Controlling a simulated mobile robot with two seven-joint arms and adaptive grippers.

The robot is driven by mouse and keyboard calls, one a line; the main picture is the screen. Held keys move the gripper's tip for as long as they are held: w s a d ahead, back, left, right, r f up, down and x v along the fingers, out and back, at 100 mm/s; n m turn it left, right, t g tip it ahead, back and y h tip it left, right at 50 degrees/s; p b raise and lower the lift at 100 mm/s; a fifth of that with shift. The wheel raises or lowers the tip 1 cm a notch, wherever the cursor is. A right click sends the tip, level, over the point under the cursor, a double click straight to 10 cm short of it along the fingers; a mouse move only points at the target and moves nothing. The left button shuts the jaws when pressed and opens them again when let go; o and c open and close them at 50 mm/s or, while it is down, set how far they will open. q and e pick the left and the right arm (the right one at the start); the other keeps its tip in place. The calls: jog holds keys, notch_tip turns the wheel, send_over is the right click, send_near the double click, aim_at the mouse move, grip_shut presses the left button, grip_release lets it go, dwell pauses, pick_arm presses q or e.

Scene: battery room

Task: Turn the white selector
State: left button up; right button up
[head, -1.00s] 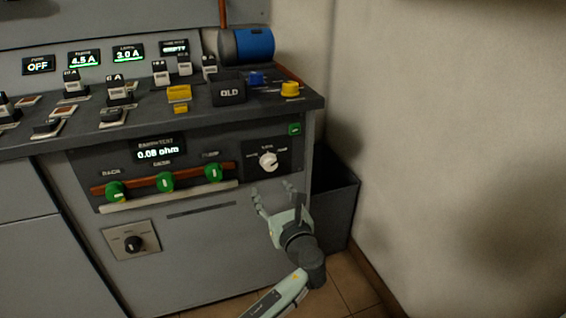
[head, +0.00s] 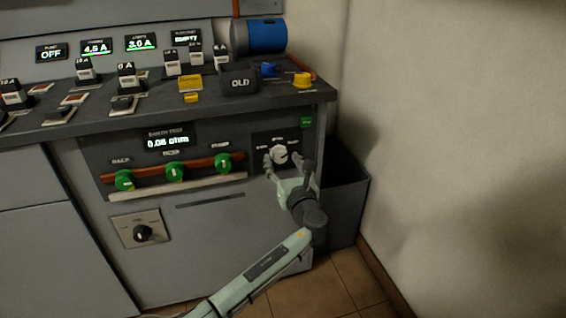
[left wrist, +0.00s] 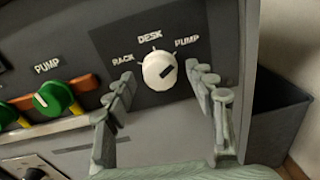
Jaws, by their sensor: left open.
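The white selector (head: 279,155) is a round knob on a dark plate on the right of the cabinet's front. My left gripper (head: 288,168) is open just in front of the knob. In the left wrist view its fingers (left wrist: 158,85) stand either side of the knob, with visible space between; I cannot tell whether the tips reach around it. My right gripper is not in view.
Green knobs (head: 175,171) sit on a brown rail left of the plate. A black knob (head: 142,233) is on a lower panel. A dark bin (head: 345,205) stands right of the cabinet, near the wall. The worktop (head: 100,115) above holds several switches and yellow parts.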

pick_arm(q)
jog(key=shift+c, duration=0.6)
jog(key=c, duration=1)
jog(key=shift+c, duration=0.2)
